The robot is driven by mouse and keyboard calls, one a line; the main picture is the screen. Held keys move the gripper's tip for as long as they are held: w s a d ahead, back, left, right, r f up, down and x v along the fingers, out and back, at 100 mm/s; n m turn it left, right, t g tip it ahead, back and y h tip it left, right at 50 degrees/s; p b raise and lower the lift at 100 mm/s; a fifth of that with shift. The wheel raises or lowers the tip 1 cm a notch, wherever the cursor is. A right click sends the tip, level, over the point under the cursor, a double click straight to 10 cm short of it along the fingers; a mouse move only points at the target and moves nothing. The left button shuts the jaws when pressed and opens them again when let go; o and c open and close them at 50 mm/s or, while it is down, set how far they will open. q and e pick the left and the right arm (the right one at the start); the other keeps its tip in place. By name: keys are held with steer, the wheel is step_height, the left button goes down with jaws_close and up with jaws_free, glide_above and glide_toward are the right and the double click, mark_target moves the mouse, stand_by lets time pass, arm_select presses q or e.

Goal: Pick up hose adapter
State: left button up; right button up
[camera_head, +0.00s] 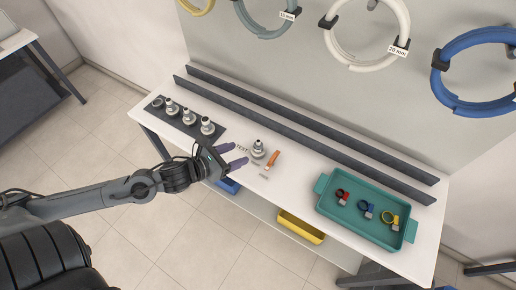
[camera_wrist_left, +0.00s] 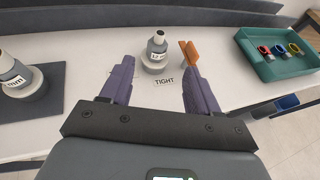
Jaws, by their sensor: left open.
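A grey and white hose adapter (camera_head: 258,146) stands upright on a pale round base on the white table (camera_head: 235,135). In the left wrist view the same adapter (camera_wrist_left: 156,46) carries a white label and stands ahead of my fingers. Several similar adapters (camera_head: 189,117) stand in a row on a dark mat (camera_head: 213,138) at the left end; one (camera_wrist_left: 14,75) shows at the left of the wrist view. My left gripper (camera_head: 237,155) is open and empty, with its two purple fingers apart, left of the single adapter. My right gripper is not in view.
An orange piece (camera_head: 273,158) stands right beside the single adapter, and a TIGHT label (camera_wrist_left: 164,81) lies before it. A teal tray (camera_head: 332,214) with coloured clamps stands at the right. Dark rails (camera_head: 300,137) run along the back. A yellow bin (camera_head: 300,228) sits below.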

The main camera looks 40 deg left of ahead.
mark_target(257, 145)
arm_select(q)
steer(key=shift+b+x, duration=0.85)
steer(key=shift+x, duration=2.35)
steer(key=shift+b+x, duration=0.45)
steer(key=shift+x, duration=1.75)
steer(key=shift+a+r, duration=0.15)
steer(key=shift+a, duration=0.05)
steer(key=c, duration=1)
steer(key=shift+c, duration=0.5)
steer(key=shift+r, duration=0.1)
